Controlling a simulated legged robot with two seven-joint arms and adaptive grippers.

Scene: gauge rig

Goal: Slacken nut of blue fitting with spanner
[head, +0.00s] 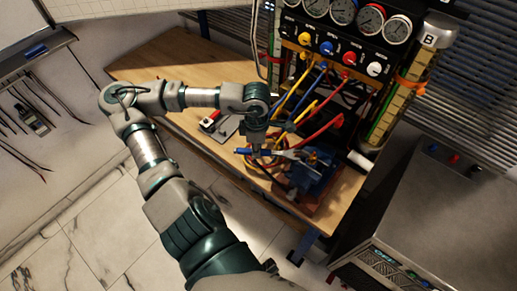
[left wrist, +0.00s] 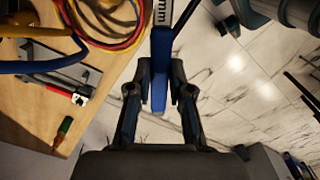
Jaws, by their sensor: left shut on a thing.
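My left gripper (head: 256,150) is above the right part of the wooden bench. It is shut on the spanner (head: 243,151), around its blue handle. In the left wrist view the handle (left wrist: 160,88) lies between the two fingers of the gripper (left wrist: 159,72). The spanner's metal end points right in the head view, toward a dark blue vise-like block (head: 318,180). Whether it touches anything there is unclear. The blue hose (head: 309,93) runs down from the gauge panel; the blue fitting's nut is too small to make out. My right gripper is not in view.
The gauge panel (head: 330,45) with coloured knobs stands at the bench's back right. Yellow and red hoses (head: 322,128) hang close to my gripper. A red-handled tool (head: 210,120) lies on the wooden bench (head: 160,60). A grey cabinet (head: 410,215) stands at right.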

